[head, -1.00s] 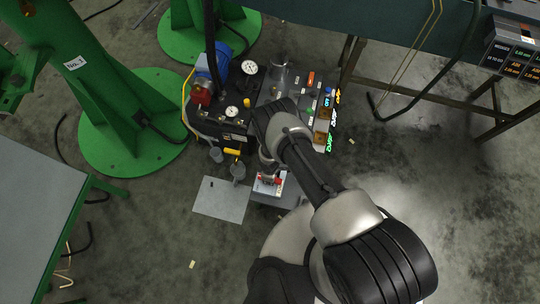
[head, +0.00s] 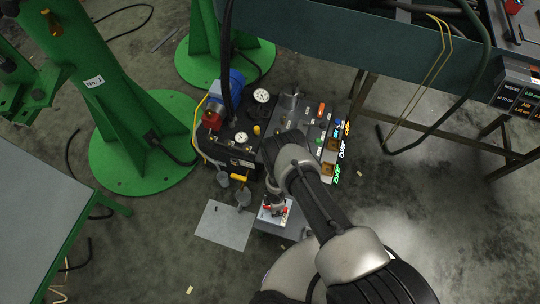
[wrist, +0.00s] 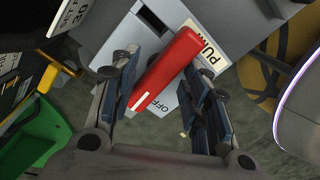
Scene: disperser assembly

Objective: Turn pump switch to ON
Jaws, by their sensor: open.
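The pump switch is a red lever (wrist: 166,72) on a grey box (wrist: 130,25). A white label reading "PUM..." (wrist: 206,45) shows beside the lever, partly covered by it. An "OFF" label (wrist: 162,110) shows by the lever's lower end. My gripper (wrist: 161,85) is open, with one finger on each side of the red lever. I cannot tell whether either finger touches it. In the head view my gripper (head: 275,205) is down at the small switch box at the front of the pump unit, and the lever is mostly hidden there.
The pump unit (head: 240,155) with gauges, a blue motor (head: 236,84) and lit labels stands just beyond. A grey plate (head: 225,225) lies on the floor to the left. Green stands (head: 120,120) are at the left, and a table (head: 400,40) is at the upper right.

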